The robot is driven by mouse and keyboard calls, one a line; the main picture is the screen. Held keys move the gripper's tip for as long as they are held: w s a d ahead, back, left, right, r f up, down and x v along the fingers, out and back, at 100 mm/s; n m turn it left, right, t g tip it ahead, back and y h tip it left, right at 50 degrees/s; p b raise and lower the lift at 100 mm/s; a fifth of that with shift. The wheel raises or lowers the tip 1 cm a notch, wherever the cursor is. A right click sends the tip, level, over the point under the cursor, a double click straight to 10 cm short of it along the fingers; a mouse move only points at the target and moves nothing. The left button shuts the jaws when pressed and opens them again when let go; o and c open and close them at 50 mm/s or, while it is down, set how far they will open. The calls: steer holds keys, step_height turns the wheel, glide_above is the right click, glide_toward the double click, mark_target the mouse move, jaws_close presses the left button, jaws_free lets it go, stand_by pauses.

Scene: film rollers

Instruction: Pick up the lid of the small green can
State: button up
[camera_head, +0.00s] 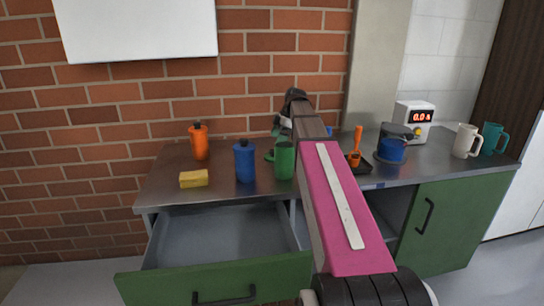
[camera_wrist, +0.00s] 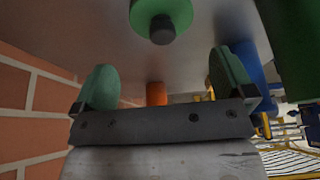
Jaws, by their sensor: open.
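In the wrist view the green lid (camera_wrist: 143,12) with a dark round knob (camera_wrist: 162,29) shows at the top edge, partly cut off. My gripper (camera_wrist: 162,72) is open and empty, its two green finger pads wide apart, with the lid ahead of and between them, not touching. The green can (camera_head: 285,162) stands upright on the counter in the head view. A sliver of green (camera_head: 269,156) just behind its left side appears to be the lid. My gripper (camera_head: 278,132) is above and behind the can there, partly hidden by my arm.
To the right are a blue pot (camera_head: 391,150), an orange tool (camera_head: 355,150), a meter (camera_head: 414,118) and mugs (camera_head: 467,141). The drawer (camera_head: 220,240) below is open.

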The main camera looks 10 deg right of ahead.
mark_target(273, 150)
steer(key=shift+s+x, duration=0.2)
steer(key=shift+x, duration=3.1)
steer(key=shift+d, duration=0.15)
steer(key=c, duration=0.7)
